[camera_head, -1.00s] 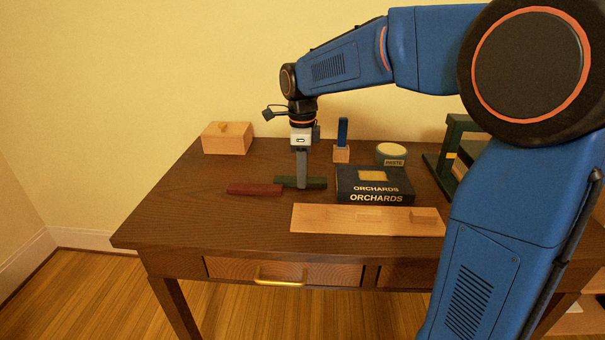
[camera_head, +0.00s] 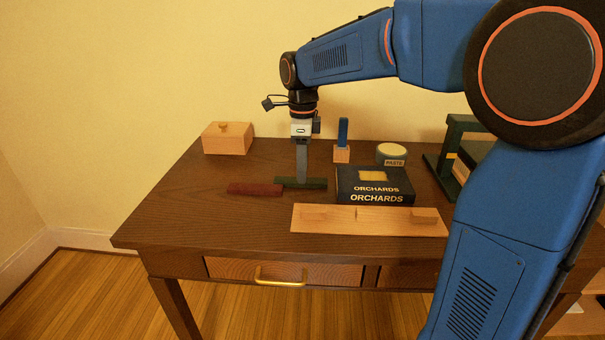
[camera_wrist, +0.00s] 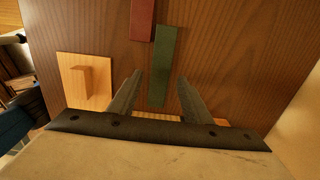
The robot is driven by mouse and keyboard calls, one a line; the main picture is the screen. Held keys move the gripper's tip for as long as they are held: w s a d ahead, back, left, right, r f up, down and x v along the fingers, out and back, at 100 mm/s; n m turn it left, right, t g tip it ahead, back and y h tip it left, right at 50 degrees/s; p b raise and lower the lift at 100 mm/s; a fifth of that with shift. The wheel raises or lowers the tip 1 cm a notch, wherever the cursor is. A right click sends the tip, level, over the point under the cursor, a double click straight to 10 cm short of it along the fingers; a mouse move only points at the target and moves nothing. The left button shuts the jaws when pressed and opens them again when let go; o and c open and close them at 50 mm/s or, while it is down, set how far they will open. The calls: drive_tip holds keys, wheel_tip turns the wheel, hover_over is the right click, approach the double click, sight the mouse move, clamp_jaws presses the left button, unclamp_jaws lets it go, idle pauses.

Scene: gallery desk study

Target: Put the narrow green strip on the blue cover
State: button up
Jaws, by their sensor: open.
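The narrow green strip (camera_head: 316,184) lies on the brown desk, its left end close to a dark red strip (camera_head: 255,189). It also shows in the wrist view (camera_wrist: 163,62). My gripper (camera_head: 302,180) points down at the green strip. In the wrist view my gripper (camera_wrist: 160,82) is open, with one finger on each side of the strip's near part and nothing clamped. The dark blue cover, lettered ORCHARDS (camera_head: 354,181) and with a yellow label, lies just right of the strip in the head view.
A light wooden board (camera_head: 335,226) with raised blocks lies along the front. A paste jar (camera_head: 391,154), a small stand with a blue upright (camera_head: 342,140) and a dark green frame (camera_head: 453,150) stand behind. A wooden box (camera_head: 227,139) is back left.

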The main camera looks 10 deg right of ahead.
wheel_tip(320, 180, up, 9)
drive_tip(key=shift+f, duration=0.15)
drive_tip(key=shift+o, duration=0.3)
drive_tip(key=shift+r, duration=0.45)
wheel_tip(320, 180, up, 5)
drive_tip(key=n, duration=3.6)
wheel_tip(320, 180, down, 12)
drive_tip(key=shift+w+r, duration=0.1)
drive_tip(key=shift+w, duration=0.05)
drive_tip(key=shift+a+f, duration=0.15)
drive_tip(key=shift+f, duration=1.25)
drive_tip(key=shift+a+f, duration=0.1)
drive_tip(key=shift+f, duration=1.25)
